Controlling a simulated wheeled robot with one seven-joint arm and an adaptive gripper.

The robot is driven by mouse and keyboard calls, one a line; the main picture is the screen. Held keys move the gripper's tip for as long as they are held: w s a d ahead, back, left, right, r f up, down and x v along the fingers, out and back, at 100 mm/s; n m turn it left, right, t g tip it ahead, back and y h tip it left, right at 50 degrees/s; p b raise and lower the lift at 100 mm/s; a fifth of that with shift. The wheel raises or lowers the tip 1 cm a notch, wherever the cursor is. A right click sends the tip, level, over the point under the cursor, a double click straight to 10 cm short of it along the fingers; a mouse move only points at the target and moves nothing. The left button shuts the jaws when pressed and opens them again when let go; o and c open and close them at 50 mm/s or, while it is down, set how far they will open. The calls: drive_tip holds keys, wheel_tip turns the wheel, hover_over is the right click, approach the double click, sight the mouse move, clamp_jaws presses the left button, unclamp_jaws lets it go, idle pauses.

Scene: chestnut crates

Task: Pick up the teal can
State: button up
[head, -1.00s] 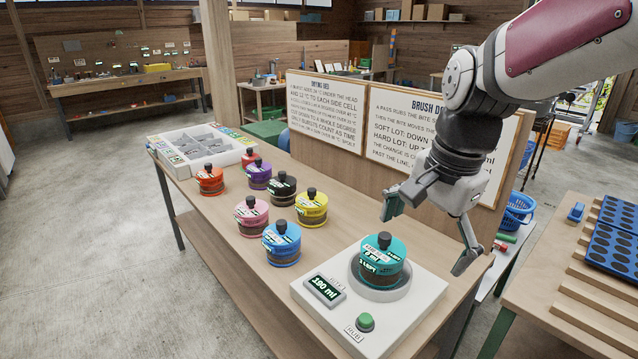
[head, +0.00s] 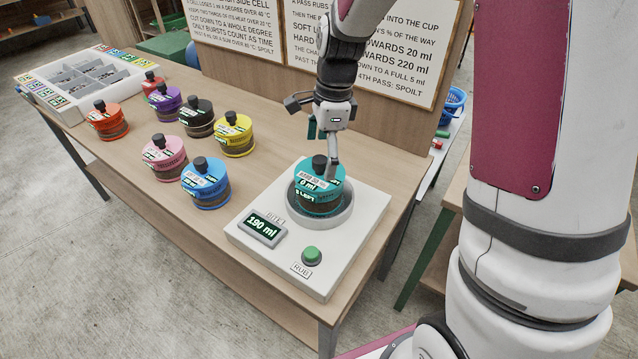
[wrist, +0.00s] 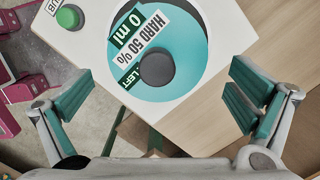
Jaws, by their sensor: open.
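The teal can (head: 318,192) stands upright in the round grey cup of a white device (head: 340,255). It has a black knob on its lid and labels with dark and white print. In the wrist view the can's teal lid (wrist: 182,65) lies ahead of the fingers, with labels reading "HARD 50 %" and "0 ml". My gripper (head: 322,130) is just behind and above the can in the head view. In the wrist view my gripper (wrist: 158,98) has its two teal-padded fingers wide apart, with nothing held between them.
The device has a "190 ml" display (head: 263,229) and a green button (head: 312,254). Blue (head: 205,183), pink (head: 165,158), yellow (head: 234,135) and other cans stand to the left. A sign board (head: 370,50) rises close behind my gripper.

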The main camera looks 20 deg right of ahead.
sight(318, 173)
drive_tip(key=shift+a+f, duration=0.2)
drive_tip(key=shift+f, duration=0.8)
drive_tip(key=shift+a+f, duration=0.2)
drive_tip(key=shift+f, duration=0.85)
drive_tip(key=shift+a+f, duration=0.2)
drive_tip(key=shift+f, duration=0.8)
drive_tip(key=c, duration=1.5)
drive_tip(key=shift+r, duration=0.1)
drive_tip(key=shift+c, duration=0.2)
